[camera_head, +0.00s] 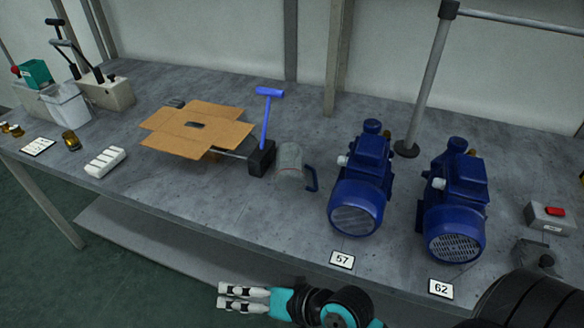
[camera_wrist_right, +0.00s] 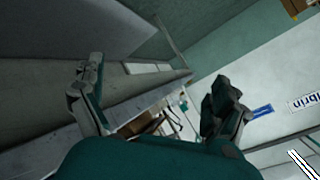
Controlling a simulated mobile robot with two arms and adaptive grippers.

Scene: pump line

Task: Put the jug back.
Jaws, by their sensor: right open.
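The jug (camera_head: 289,163), a greyish see-through vessel with a dark blue handle on its right, is on the grey bench (camera_head: 240,213). It sits between a black block with a blue T-handle (camera_head: 265,120) and the left blue pump. My right gripper (camera_head: 224,297) is in front of the bench's front edge, apart from the jug, pointing left. In the right wrist view its two fingers (camera_wrist_right: 155,92) are spread with nothing between them. The jug cannot be made out in that view. My left gripper is not in view.
Two blue pumps (camera_head: 360,185) stand right of the jug, behind labels 57 (camera_head: 342,259) and 62 (camera_head: 441,289). An opened cardboard box (camera_head: 215,138) lies left. A grey post (camera_head: 428,85) rises behind the pumps. The bench front is mostly clear left of label 57.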

